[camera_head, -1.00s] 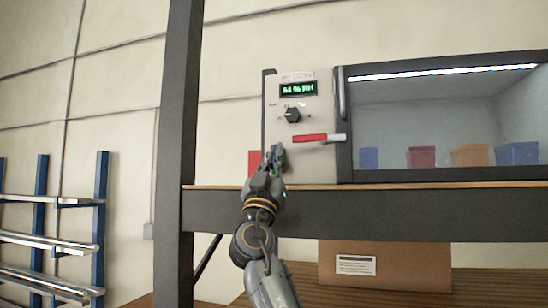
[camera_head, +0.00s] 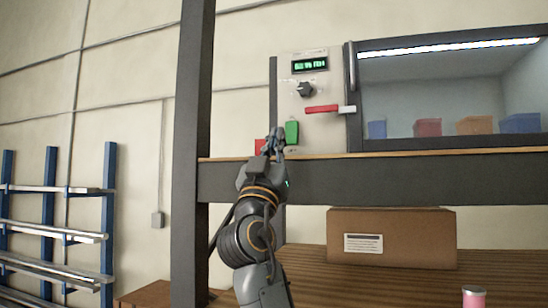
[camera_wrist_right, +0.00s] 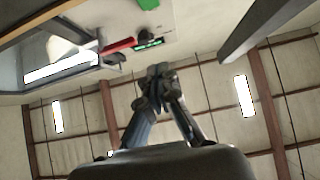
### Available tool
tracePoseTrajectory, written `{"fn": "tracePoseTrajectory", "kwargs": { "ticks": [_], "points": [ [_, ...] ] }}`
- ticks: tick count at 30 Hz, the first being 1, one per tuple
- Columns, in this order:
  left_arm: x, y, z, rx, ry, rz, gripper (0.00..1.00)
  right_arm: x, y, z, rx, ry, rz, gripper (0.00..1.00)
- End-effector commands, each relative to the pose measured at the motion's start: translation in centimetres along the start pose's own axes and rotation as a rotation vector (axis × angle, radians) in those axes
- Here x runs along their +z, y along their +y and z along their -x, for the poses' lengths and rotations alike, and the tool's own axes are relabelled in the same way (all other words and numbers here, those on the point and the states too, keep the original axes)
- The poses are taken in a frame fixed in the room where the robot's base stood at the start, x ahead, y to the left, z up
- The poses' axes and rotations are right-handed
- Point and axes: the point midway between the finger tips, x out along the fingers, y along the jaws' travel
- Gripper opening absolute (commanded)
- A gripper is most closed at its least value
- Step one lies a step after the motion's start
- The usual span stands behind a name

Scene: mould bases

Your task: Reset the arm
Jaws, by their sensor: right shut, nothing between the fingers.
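My right gripper (camera_head: 274,140) is raised in front of the lower left corner of a grey control panel (camera_head: 288,105), fingers pointing up. Its fingers are closed together and hold nothing; they also show in the right wrist view (camera_wrist_right: 157,78). A green button or switch (camera_head: 292,133) on the panel shows just right of the fingertips. A red part (camera_head: 260,146) shows just left of them. Whether the fingers touch the panel cannot be told. My left gripper is not in view.
The panel has a green display (camera_head: 310,65), a black knob (camera_head: 306,89) and a red-and-white handle (camera_head: 328,109). A lit glazed cabinet (camera_head: 440,85) holds several coloured bins. A dark post (camera_head: 192,150) stands left of my arm. A cardboard box (camera_head: 400,250) sits on the lower slatted shelf.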

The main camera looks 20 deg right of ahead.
Motion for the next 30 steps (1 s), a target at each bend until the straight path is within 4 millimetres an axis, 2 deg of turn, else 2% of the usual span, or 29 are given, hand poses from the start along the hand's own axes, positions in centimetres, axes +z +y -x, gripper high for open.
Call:
{"fn": "tracePoseTrajectory", "kwargs": {
  "ticks": [1, 5, 11, 23, 26, 29, 30],
  "points": [
    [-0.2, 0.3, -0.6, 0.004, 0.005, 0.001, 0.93, 0.0, 0.0, 0.8, -0.001, 0.0, -0.003, 0.0],
    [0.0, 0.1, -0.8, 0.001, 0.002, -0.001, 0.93, -0.3, 0.0, 1.4, 0.001, -0.001, -0.001, 0.0],
    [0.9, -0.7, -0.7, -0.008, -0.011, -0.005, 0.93, -0.4, 0.0, 1.5, 0.001, -0.001, 0.0, 0.0],
    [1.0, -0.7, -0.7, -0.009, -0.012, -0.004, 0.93, 0.0, 0.0, 1.6, 0.0, -0.008, 0.001, 0.0],
    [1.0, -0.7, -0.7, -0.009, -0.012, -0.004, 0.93, 2.4, 0.0, 2.5, -0.007, -0.053, 0.001, 0.0],
    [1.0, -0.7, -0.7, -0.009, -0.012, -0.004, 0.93, 7.4, 0.1, 4.7, -0.021, -0.151, 0.003, 0.0],
    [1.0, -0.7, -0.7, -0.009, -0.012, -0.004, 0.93, 9.9, 0.2, 6.1, -0.029, -0.204, 0.006, 0.0]
  ]
}}
